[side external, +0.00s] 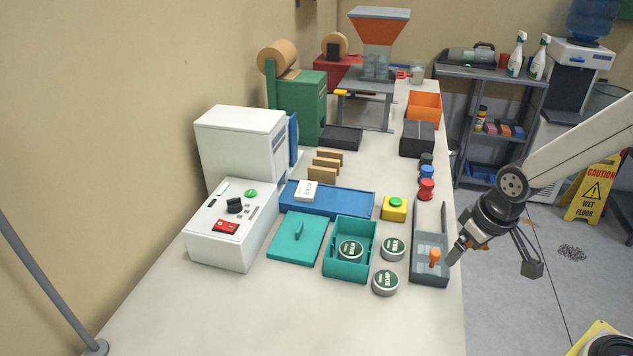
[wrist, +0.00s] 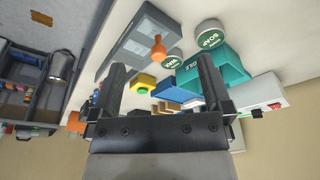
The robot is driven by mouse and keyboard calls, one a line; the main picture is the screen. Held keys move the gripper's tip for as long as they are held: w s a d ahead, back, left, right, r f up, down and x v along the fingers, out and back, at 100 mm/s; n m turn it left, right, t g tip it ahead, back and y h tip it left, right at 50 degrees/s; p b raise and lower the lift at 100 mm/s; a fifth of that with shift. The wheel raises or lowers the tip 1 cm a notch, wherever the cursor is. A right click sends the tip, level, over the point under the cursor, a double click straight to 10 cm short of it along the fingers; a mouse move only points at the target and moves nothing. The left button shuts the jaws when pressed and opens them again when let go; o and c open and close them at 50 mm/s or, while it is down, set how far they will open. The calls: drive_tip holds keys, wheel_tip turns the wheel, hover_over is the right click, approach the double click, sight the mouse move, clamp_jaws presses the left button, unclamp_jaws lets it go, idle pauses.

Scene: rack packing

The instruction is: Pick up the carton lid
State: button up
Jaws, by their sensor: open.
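The carton lid (side external: 297,238) is a flat teal plate with a raised handle. It lies on the table just left of the open teal carton (side external: 329,263) in the side view. A round green-and-white tin (side external: 350,250) sits inside the carton. My gripper (side external: 497,258) is open and empty, over the right table edge beside the grey tray and well right of the lid. In the wrist view my gripper (wrist: 162,68) has its two fingers spread, with the carton (wrist: 232,66) beyond the right finger. I cannot make out the lid clearly there.
A soap tin (side external: 385,282) and another tin (side external: 393,249) stand right of the carton. A grey tray (side external: 430,273) with an orange-handled item lies near my gripper. A white control box (side external: 222,250) stands left of the lid. The front of the table (side external: 300,320) is clear.

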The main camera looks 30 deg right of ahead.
drive_tip(key=w+a+n+y, duration=0.1)
drive_tip(key=w+a+n, duration=0.15)
drive_tip(key=w, duration=0.55)
drive_tip(key=w+a+n, duration=0.2)
drive_tip(key=w+a, duration=0.2)
drive_tip(key=w, duration=0.4)
drive_tip(key=n+y, duration=0.2)
drive_tip(key=n, duration=0.2)
approach(300, 227)
drive_tip(key=f, duration=0.2)
drive_tip(key=shift+w+a+r+t, duration=0.15)
drive_tip(key=shift+w+a+t, duration=0.05)
drive_tip(key=shift+w+t, duration=0.1)
drive_tip(key=shift+x, duration=1.25)
drive_tip(key=shift+s, duration=0.1)
drive_tip(key=shift+x, duration=2.6)
drive_tip(key=shift+s, duration=0.15)
